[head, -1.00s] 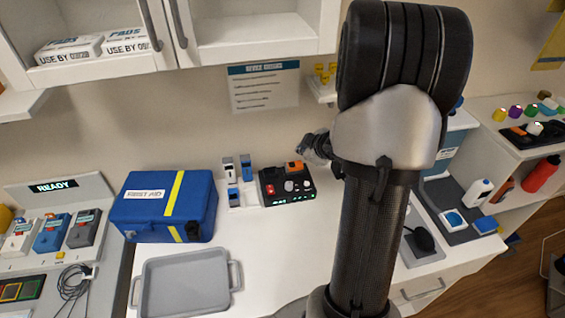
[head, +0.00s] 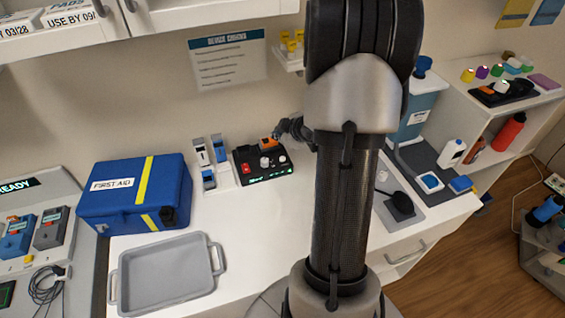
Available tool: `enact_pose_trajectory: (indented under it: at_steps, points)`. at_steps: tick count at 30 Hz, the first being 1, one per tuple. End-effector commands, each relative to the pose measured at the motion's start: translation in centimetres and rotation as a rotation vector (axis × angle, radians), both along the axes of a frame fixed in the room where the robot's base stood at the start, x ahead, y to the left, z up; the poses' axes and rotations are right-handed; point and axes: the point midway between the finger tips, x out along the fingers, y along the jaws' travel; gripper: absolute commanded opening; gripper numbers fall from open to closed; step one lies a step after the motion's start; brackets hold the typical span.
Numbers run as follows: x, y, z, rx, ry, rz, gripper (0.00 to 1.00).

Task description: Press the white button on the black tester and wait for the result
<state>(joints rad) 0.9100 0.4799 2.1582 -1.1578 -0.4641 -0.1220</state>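The black tester (head: 242,158) stands on the white counter against the back wall. On its top are a red button (head: 246,169), a pale round knob or button (head: 264,162) and a smaller white round one (head: 282,159) to the right. An orange block (head: 268,143) sits at its back edge, and green lights glow along its front. My gripper (head: 281,131) is small and dark at the tester's back right, close to the orange block. I cannot tell whether it touches anything or whether its fingers are open. My arm hides part of it and the counter to the right.
A white holder with grey and blue devices (head: 209,179) stands just left of the tester. Further left is a blue first aid case (head: 133,195), with a grey tray (head: 165,275) in front. A black mouse-like item (head: 401,205) lies right of my arm. The counter before the tester is clear.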

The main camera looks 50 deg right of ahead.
Motion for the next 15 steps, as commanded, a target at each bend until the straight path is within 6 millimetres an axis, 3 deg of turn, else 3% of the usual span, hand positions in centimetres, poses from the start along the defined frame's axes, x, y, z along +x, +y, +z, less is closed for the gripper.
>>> enact_pose_trajectory:
  at_steps: [1,6,15]
  points:
    - [0.0,0.0,-1.4,0.000,0.000,0.000,0.00]
    - [0.0,0.0,-3.9,0.000,0.000,0.000,0.00]
    - [0.0,0.0,-5.7,0.000,0.000,0.000,0.00]
